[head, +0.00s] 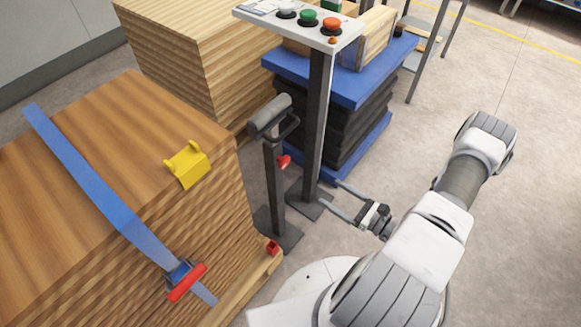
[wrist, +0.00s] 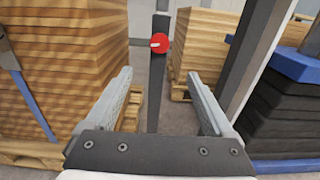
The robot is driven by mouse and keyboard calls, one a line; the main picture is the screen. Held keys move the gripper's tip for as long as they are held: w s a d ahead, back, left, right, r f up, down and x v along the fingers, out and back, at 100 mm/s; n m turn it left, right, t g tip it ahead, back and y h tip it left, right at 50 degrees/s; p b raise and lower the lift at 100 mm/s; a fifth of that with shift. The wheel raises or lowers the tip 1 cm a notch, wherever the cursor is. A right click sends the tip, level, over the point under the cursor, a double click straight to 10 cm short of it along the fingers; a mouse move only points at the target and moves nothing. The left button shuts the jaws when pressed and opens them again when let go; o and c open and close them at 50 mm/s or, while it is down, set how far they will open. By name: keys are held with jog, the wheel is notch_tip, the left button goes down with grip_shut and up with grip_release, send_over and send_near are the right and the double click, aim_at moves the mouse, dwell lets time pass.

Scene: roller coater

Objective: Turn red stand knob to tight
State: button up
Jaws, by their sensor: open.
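The red stand knob (head: 284,161) sits on the side of a short dark stand post (head: 275,195) topped by a grey roller-like head (head: 270,115). In the wrist view the knob (wrist: 160,44) is a round red disc with a small white mark pointing left, upper centre on the dark post (wrist: 155,90). My gripper (head: 330,191) is open and empty, low to the right of the post. In the wrist view my gripper's fingers (wrist: 160,78) are spread wide, with the post between them in the picture and the knob above the fingertips. They appear apart from the knob.
A taller control-panel post (head: 316,130) stands close to the right of the knob's stand. A strapped wood stack (head: 150,120) with a yellow corner piece (head: 188,165) is at the left. A blue lift table (head: 350,85) is behind. Open floor (head: 520,200) lies to the right.

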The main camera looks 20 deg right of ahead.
aim_at(286, 164)
jog(key=b+x, duration=0.2)
jog(key=x, duration=1.4)
jog(key=shift+w+a, duration=0.1)
jog(key=shift+w, duration=0.05)
jog(key=c, duration=1.3)
jog(key=shift+c, duration=0.2)
